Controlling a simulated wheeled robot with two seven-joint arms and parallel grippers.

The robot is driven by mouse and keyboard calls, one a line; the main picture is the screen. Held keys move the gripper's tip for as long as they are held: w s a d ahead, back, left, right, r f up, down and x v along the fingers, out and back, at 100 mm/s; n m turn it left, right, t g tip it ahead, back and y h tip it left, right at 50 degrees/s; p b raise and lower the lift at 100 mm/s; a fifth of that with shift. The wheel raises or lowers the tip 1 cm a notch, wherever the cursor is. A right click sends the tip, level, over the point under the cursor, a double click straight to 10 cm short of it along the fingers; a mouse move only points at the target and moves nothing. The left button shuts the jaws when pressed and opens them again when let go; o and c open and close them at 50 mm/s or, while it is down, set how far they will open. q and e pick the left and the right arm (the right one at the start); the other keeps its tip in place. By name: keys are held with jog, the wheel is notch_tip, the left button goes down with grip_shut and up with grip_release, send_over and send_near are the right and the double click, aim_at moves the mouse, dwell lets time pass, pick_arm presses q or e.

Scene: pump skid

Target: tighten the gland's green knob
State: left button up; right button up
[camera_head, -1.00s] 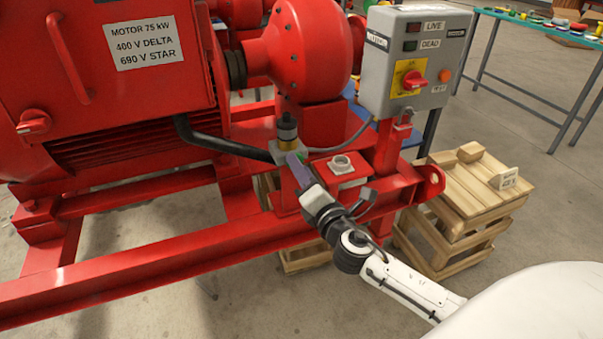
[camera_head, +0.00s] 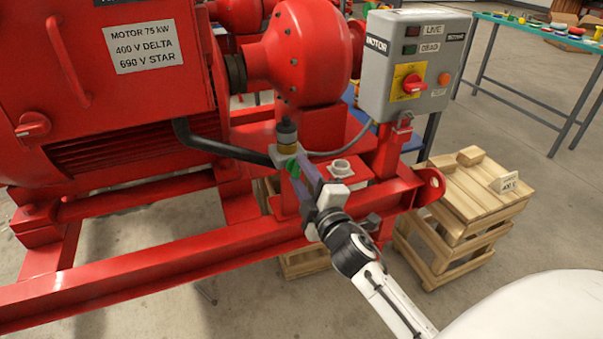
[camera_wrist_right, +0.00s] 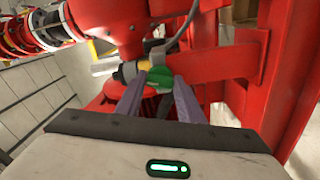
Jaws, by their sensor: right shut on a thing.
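The gland's green knob (camera_head: 291,164) sits at the front of a small grey block on the red skid, at the end of a thick black cable. In the right wrist view the green knob (camera_wrist_right: 158,78) shows between the tips of the two purple fingers. My right gripper (camera_head: 296,163) comes from the lower right and is shut on the knob, which its fingers partly cover. The same right gripper (camera_wrist_right: 158,82) fills the lower part of the wrist view. A black and yellow fitting (camera_head: 287,132) stands upright just above the knob. My left gripper is not in view.
A grey control box (camera_head: 415,65) with a red switch stands on a red post to the right. A grey round fitting (camera_head: 341,167) sits beside my gripper. The red motor (camera_head: 110,80) is at left. Wooden crates (camera_head: 470,200) stand at right.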

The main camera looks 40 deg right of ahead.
jog(key=shift+m, duration=1.1)
jog(key=shift+f, duration=0.1)
jog(key=o, duration=1.1)
jog(key=shift+c, duration=0.2)
jog(key=v, duration=1)
jog(key=shift+p, duration=0.4)
jog(key=shift+s+a, duration=0.1)
